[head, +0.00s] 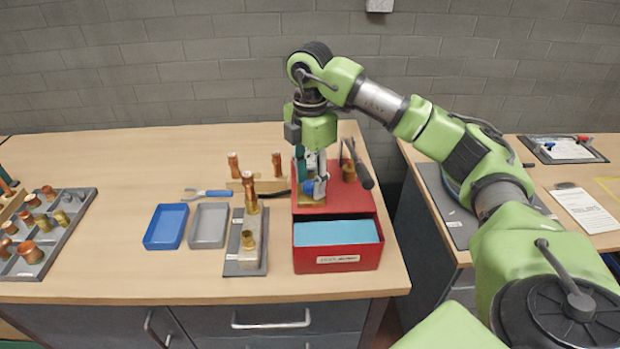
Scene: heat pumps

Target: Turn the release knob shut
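A red unit (336,262) stands near the front right edge of the wooden bench, with a light blue inside (337,233) showing at its front. On its top is a brass block (309,201) with a small blue knob (308,187), which looks like the release knob. My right gripper (316,186) points down at the knob from above, very close to it or touching it. Its fingers partly hide the knob, and I cannot tell whether they grip it. My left gripper is out of view.
A black lever (357,165) and a copper fitting (349,171) rise from the unit's right side. To its left are a fixture with brass and copper parts (247,258), a grey tray (208,226), a blue tray (166,227) and blue-handled pliers (212,193). The bench's back left is clear.

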